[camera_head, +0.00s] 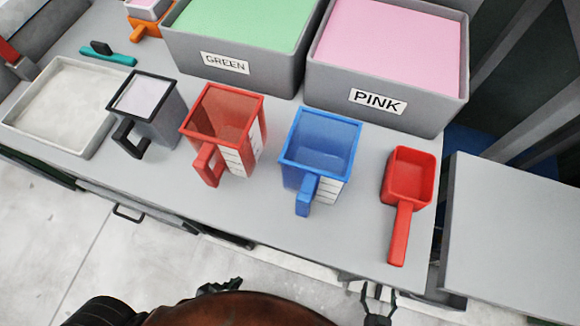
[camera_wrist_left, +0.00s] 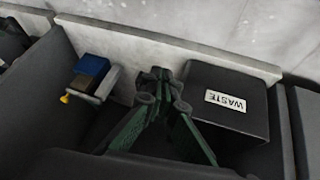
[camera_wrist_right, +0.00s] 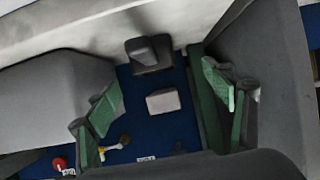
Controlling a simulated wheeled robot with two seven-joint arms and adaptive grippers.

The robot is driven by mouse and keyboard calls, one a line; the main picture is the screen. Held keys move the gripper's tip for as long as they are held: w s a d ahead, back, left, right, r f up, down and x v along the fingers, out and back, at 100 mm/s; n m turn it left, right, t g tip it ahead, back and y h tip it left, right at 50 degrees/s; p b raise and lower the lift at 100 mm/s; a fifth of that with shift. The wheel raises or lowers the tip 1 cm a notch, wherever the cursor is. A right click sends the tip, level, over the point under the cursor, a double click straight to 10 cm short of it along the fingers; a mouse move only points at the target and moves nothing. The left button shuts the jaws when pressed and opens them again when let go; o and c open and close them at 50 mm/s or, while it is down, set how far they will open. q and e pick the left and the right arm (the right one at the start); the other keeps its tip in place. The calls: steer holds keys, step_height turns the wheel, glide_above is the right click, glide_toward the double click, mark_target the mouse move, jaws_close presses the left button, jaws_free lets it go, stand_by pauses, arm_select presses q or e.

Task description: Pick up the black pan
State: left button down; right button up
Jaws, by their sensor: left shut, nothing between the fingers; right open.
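The black pan looks to be the dark, black-rimmed square container (camera_head: 165,122) with a black handle, standing upright on the grey table left of the red jug. Its inside looks pale. My left gripper (camera_head: 220,286) shows only in part at the bottom of the head view, below the table's front edge and well away from the pan. In the left wrist view (camera_wrist_left: 160,74) its fingertips meet, with nothing between them. My right gripper (camera_head: 378,304) is near the table's front right. In the right wrist view (camera_wrist_right: 165,95) its green fingers are wide apart and empty.
A red jug (camera_head: 222,118), a blue jug (camera_head: 320,147) and a red scoop (camera_head: 408,180) stand right of the pan. A white tray (camera_head: 22,135) is left. GREEN (camera_head: 268,65) and PINK (camera_head: 320,93) bins stand behind. A WASTE bin (camera_wrist_left: 215,82) shows in the left wrist view.

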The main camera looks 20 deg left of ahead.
steer(key=shift+w+f+b, duration=0.2)
steer(key=shift+f+b, duration=0.2)
steer(key=shift+f, duration=0.05)
steer(key=shift+w+f+b, duration=0.2)
steer(key=shift+f+b, duration=0.15)
steer(key=shift+f, duration=0.1)
steer(key=shift+w+r+m+t+h, duration=0.25)
steer(key=shift+m+t+h, duration=0.05)
steer(key=shift+b+x, duration=0.5)
steer(key=shift+x, duration=0.3)
steer(key=shift+w+f, duration=0.35)
steer(key=shift+w, duration=0.1)
steer(key=b+x, duration=0.3)
steer(key=shift+w+d+f, duration=0.3)
steer(key=shift+w+f+b, duration=0.1)
steer(key=shift+w+b, duration=0.25)
steer(key=shift+w, duration=0.3)
arm_select(q)
steer(key=f+t, duration=0.3)
steer(key=shift+w+a+m+h, duration=0.1)
steer(key=shift+a+m+h, duration=0.2)
steer(key=shift+m, duration=0.1)
arm_select(e)
steer(key=shift+c, duration=0.3)
steer(key=c, duration=1.3)
